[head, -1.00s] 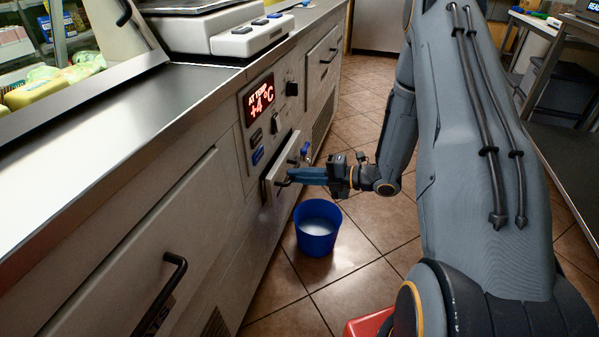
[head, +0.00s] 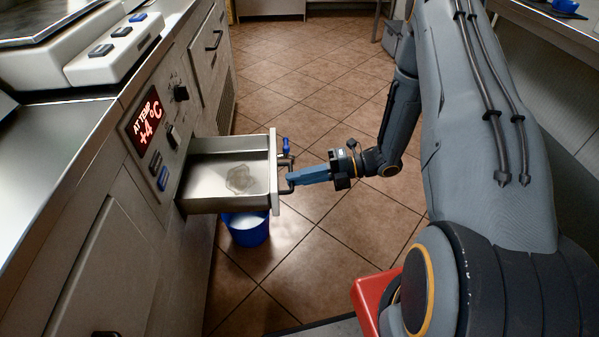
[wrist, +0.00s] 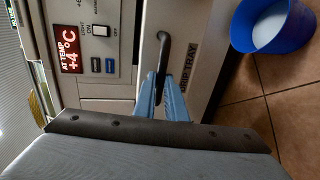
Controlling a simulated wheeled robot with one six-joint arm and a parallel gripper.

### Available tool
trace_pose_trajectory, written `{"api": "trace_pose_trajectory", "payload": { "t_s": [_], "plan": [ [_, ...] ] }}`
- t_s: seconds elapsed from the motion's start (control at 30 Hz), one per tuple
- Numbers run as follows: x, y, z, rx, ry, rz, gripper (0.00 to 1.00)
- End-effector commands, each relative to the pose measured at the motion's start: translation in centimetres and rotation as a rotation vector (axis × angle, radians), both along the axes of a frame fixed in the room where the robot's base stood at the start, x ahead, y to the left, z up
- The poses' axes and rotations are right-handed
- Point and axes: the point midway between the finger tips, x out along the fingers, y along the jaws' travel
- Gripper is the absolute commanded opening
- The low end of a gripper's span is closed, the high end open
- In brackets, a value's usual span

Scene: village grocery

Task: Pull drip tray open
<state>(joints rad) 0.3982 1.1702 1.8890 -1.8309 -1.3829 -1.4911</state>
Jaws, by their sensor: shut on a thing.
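The drip tray (head: 228,178) is a shallow metal drawer that stands out from the counter front, with a small patch of clear liquid on its floor. Its front panel bears a dark bar handle (head: 288,172). In the wrist view the handle (wrist: 164,50) runs beside the words "DRIP TRAY" on the panel (wrist: 188,60). My gripper (head: 294,180) is shut on the handle, reaching it from the right. Its blue fingers (wrist: 160,105) also show in the wrist view, at the handle's lower end. A small blue-handled tap (head: 285,147) is at the tray's front, just above the handle.
A blue bucket (head: 247,232) with whitish liquid stands on the floor, partly hidden under the tray. Above the tray are a red temperature display (head: 147,120), knobs and buttons on the counter front. The tiled floor (head: 345,225) to the right is clear.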

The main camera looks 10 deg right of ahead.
Motion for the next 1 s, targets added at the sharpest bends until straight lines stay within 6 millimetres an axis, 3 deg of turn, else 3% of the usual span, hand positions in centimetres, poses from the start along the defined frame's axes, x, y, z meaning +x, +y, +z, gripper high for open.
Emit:
{"api": "trace_pose_trajectory", "payload": {
  "t_s": [0.43,0.47,0.57,0.87,1.0],
  "plan": [
    [0.2,-0.1,0.1,-0.002,-0.005,0.003,0.00],
    [0.2,-0.2,0.1,-0.002,-0.005,0.003,0.14],
    [0.1,-0.2,0.0,-0.002,-0.004,0.004,0.29],
    [0.0,-0.3,0.1,0.000,-0.002,0.005,0.29],
    [-0.1,-1.5,0.3,0.000,-0.002,0.003,0.29]
  ]
}}
